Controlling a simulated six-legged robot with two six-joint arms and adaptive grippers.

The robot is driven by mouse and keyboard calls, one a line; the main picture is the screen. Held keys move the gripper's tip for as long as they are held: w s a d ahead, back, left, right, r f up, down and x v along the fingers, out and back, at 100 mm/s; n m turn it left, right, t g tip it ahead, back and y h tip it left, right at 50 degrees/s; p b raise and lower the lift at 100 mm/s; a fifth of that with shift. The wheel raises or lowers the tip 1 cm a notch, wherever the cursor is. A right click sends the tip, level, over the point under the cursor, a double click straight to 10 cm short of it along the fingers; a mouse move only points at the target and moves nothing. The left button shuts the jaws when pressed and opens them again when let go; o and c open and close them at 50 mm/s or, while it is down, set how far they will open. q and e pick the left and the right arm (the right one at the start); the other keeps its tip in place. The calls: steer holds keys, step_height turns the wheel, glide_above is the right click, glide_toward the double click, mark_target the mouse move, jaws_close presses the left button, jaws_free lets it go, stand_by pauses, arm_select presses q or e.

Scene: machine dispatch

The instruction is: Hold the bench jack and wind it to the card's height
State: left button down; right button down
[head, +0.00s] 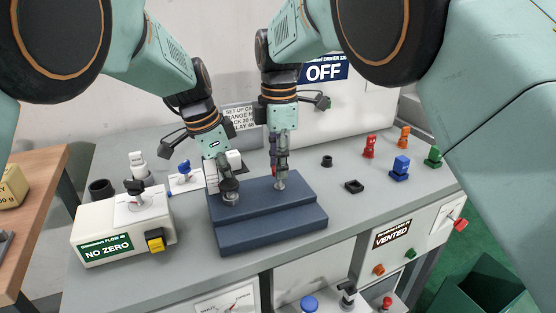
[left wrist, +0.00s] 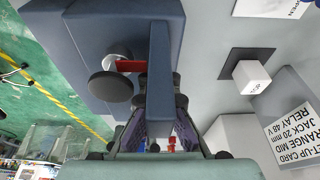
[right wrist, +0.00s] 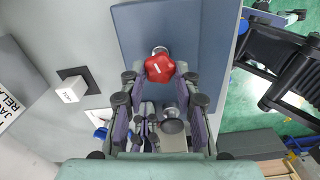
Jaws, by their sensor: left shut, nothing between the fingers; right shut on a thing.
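A dark blue stepped block (head: 270,235), apparently the bench jack, stands on the grey bench with two metal posts on it. My right gripper (head: 280,178) points down at the right post. In the right wrist view, my right gripper (right wrist: 160,76) is shut on a red knob (right wrist: 159,69) with a white mark. A grey disc knob (right wrist: 172,126) shows nearer the camera. My left gripper (head: 230,190) is shut and empty by the left post (head: 231,199). A blue bar (left wrist: 160,60) lies in line with its fingers; contact is unclear. The set-up card (left wrist: 292,130) reads JACK 20 mm.
A white NO ZERO box (head: 95,225) with a yellow button is at left. A white cube (left wrist: 251,76) sits on a dark square. Red (head: 370,146), blue (head: 400,168), orange and green pieces stand at right. A dark square ring (head: 354,186) lies between them and the block.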

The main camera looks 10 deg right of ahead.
steer(key=m, duration=0.6)
steer(key=shift+s+d+f+m, duration=0.1)
steer(key=shift+d+f+m, duration=0.1)
steer(key=shift+m, duration=0.1)
steer(key=m, duration=1.2)
steer(key=shift+m, duration=0.3)
steer(key=m, duration=0.6)
steer(key=shift+s+a, duration=0.1)
steer(key=m, duration=0.6)
steer(key=shift+m, duration=0.4)
steer(key=m, duration=0.6)
steer(key=shift+a+r, duration=0.1)
steer(key=m, duration=0.6)
steer(key=shift+r+m, duration=0.1)
steer(key=shift+m, duration=0.2)
steer(key=m, duration=0.6)
steer(key=shift+w, duration=0.25)
